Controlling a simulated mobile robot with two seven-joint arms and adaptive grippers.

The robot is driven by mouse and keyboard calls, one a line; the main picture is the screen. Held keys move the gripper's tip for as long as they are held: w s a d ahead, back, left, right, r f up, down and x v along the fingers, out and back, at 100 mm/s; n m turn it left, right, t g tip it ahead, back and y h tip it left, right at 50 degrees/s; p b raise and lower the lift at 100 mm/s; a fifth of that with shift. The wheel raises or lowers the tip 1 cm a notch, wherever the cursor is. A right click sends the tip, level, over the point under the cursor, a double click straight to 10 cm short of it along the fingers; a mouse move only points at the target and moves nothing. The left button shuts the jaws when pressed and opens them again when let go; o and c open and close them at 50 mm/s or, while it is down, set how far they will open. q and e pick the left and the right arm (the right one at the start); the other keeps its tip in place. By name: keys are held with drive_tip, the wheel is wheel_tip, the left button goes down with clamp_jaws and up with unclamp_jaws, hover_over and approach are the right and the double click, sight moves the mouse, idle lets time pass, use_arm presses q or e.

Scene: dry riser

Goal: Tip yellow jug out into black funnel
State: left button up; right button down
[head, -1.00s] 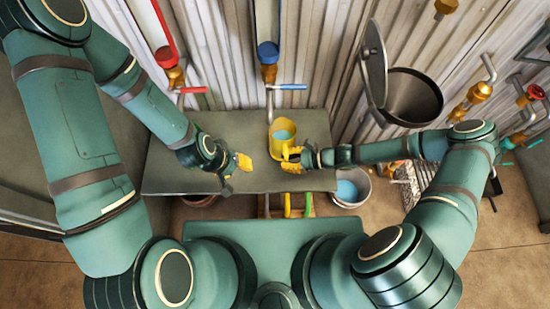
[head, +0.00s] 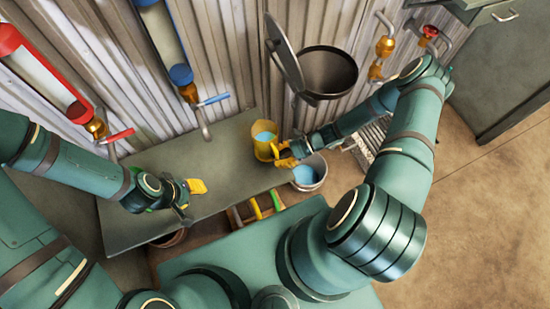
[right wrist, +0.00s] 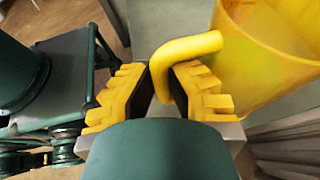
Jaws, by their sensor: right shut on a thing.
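The yellow jug (head: 262,151) holds blue liquid and looks upright by the right end of the bench. I cannot tell whether it touches the bench. My right gripper (head: 287,153) is shut on the jug's handle; in the right wrist view its yellow fingers (right wrist: 160,88) sit on both sides of the handle (right wrist: 188,47), with the jug body (right wrist: 262,60) at upper right. The black funnel (head: 330,75) is a wide dark bowl by the wall, beyond the jug and to its right. My left gripper (head: 192,188) is over the bench, apart from the jug; its opening is unclear.
The grey bench (head: 225,170) is mostly bare. A bucket (head: 310,175) with blue liquid stands below its right end. The funnel's raised lid (head: 284,52) stands at its left. A blue-handled tap (head: 212,100) and red-handled tap (head: 117,136) jut from the wall. Open floor lies right.

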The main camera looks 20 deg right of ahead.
idle(0.3)
drive_tip(key=s+p, duration=0.3)
drive_tip(key=s, duration=0.6)
drive_tip(key=shift+s, duration=0.3)
idle(0.8)
drive_tip(key=shift+r, duration=0.1)
wheel_tip(320, 180, up, 7)
drive_tip(key=p, duration=0.5)
idle(0.6)
